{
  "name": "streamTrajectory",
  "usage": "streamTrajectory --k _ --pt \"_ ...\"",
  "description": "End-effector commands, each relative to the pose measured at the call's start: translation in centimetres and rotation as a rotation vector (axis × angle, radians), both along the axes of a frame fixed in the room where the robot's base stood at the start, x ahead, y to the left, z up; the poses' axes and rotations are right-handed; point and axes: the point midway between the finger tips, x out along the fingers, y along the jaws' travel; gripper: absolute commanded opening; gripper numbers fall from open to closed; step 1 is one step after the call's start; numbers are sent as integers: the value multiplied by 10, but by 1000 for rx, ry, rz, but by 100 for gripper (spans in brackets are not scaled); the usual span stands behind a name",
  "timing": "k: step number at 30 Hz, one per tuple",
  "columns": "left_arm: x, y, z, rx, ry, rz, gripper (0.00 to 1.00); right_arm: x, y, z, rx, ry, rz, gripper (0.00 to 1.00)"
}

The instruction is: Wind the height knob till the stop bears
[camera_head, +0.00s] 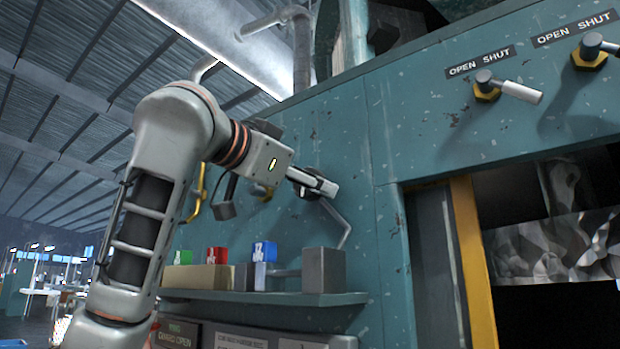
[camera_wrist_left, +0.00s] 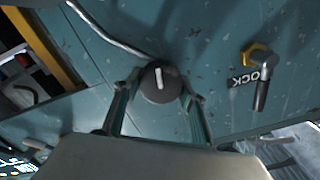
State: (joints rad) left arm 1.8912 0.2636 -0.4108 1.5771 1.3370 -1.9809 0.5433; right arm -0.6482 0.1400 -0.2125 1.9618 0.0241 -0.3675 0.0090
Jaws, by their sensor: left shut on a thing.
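The height knob (camera_wrist_left: 159,85) is a dark round knob with a white pointer line, on the teal panel in the left wrist view. My left gripper (camera_wrist_left: 160,92) has a finger on each side of it and is shut on it. In the head view my left gripper (camera_head: 318,186) reaches the panel from the left, and the knob is mostly hidden by the fingers. A bent grey rod (camera_head: 338,226) runs down from near the knob towards a grey block (camera_head: 325,270) on a shelf. I cannot tell whether the stop touches anything. My right gripper is in neither view.
A lever marked LOCK (camera_wrist_left: 262,75) sits beside the knob. The shelf (camera_head: 260,297) below carries blocks, including a green cube (camera_head: 183,257), a red cube (camera_head: 217,255) and a blue cube (camera_head: 265,251). Two OPEN SHUT levers (camera_head: 508,88) (camera_head: 594,48) stick out at upper right, above a dark opening.

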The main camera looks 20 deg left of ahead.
Motion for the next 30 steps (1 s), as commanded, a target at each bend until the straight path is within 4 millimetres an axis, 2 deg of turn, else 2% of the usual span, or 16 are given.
streamTrajectory --k 10,25,26,27,30 --pt "-1 0 1 121 -47 1 19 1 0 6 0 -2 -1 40" --pt "-1 0 1 135 -53 0 19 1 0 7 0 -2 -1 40" --pt "-1 0 1 135 -53 0 48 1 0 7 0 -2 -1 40" --pt "-1 0 1 135 -53 0 57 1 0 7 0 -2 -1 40" --pt "-1 0 1 136 -52 0 57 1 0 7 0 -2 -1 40"
